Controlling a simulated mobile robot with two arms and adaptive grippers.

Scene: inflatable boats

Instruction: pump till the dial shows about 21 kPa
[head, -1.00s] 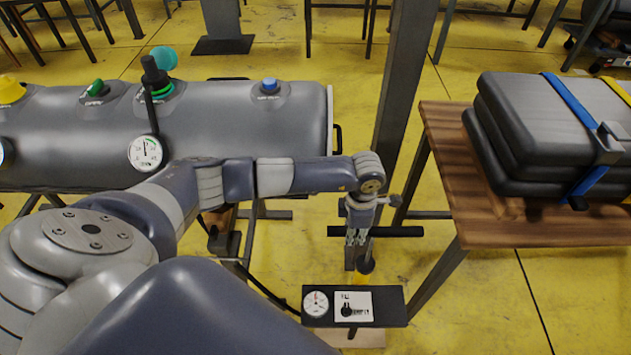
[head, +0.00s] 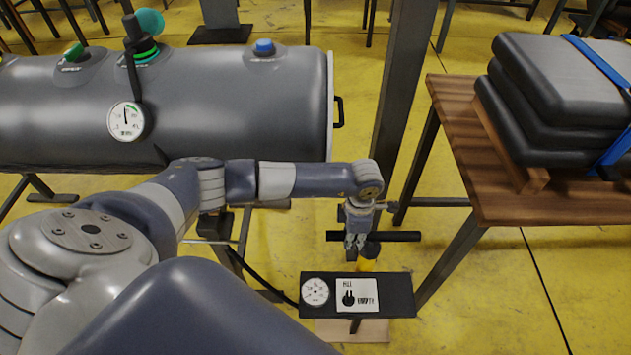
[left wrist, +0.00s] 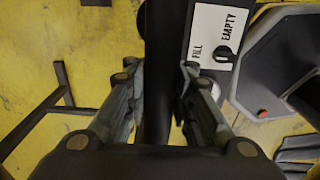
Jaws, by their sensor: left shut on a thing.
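The pump (head: 405,297) is a black box on the floor with a dial (head: 314,291) on its left and a FILL/EMPTY plate (head: 357,294) with a black selector. Its dark crossbar handle (head: 400,236) stands above it, over a yellow collar (head: 367,265). My left gripper (head: 355,241) is shut on the handle. In the left wrist view the fingers lie on both sides of the dark bar (left wrist: 158,75). The boat's white gauge (head: 126,121) has its needle near upright by a green arc. The figures are too small to read. My right gripper is out of view.
The grey inflated tube (head: 230,100) lies on a stand at the left, with a blue valve cap (head: 264,46). A wooden table (head: 510,200) with a strapped grey bundle (head: 550,90) stands at the right. A dark post (head: 405,90) rises behind the pump. A hose runs to the pump's left.

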